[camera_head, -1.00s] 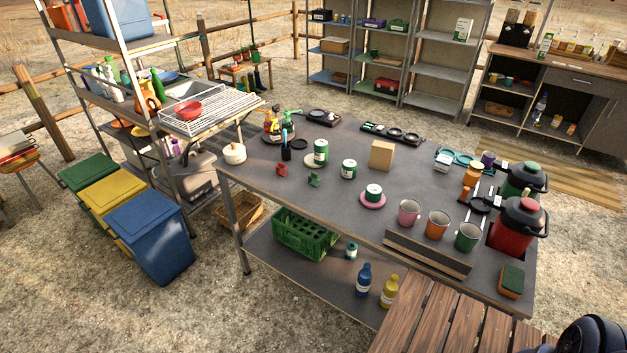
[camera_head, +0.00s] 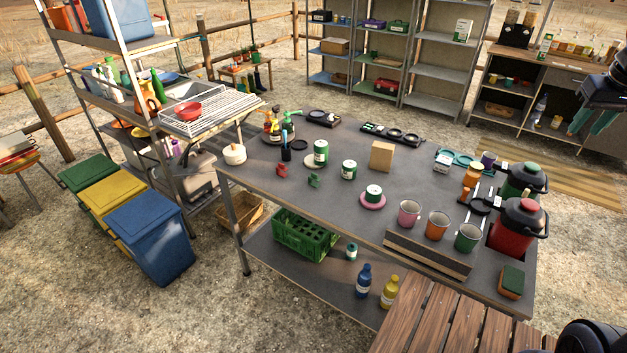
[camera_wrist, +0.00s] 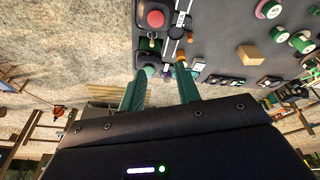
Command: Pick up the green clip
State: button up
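The green clip (camera_head: 314,180) is a small piece lying on the grey table top, left of the middle, in the head view. A similar red clip (camera_head: 282,170) lies just left of it. My gripper (camera_head: 590,124) is at the upper right of the head view, raised and far to the right of the green clip. Its two teal fingers are apart with nothing between them. The wrist view also shows my gripper (camera_wrist: 162,74) open, with the table's flask end beyond it. I cannot make out the green clip in the wrist view.
On the grey table (camera_head: 300,215), a white-green can (camera_head: 349,169), another can (camera_head: 321,152) and a bottle tray (camera_head: 271,137) stand near the clips. A cardboard box (camera_head: 382,156), cups and a red flask (camera_head: 516,228) stand further right. The table front by the clips is clear.

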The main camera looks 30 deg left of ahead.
jog(key=w+a+f+n+g, duration=0.1)
jog(key=w+a+f+n, duration=0.15)
jog(key=a, duration=0.65)
jog(key=w+a+f+n, duration=0.1)
jog(key=w+a, duration=0.3)
jog(key=a, duration=0.5)
jog(key=w+a+f+n+g, duration=0.15)
jog(key=w+a, duration=0.25)
jog(key=a, duration=0.5)
jog(key=n, duration=0.8)
send_over(313, 173)
jog(key=shift+g+h, duration=0.4)
jog(key=shift+g, duration=0.05)
jog(key=f, duration=2.6)
jog(key=shift+w+a, duration=0.15)
jog(key=shift+w, duration=0.05)
jog(key=shift+s+a+f, duration=0.1)
jog(key=shift+f, duration=0.1)
notch_tip(313, 173, down, 5)
jog(key=shift+r, duration=0.1)
jog(key=shift+d+f, duration=0.15)
jog(key=shift+f, duration=1.3)
jog(key=shift+d+f, duration=0.15)
jog(key=shift+f, duration=1.25)
grip_shut()
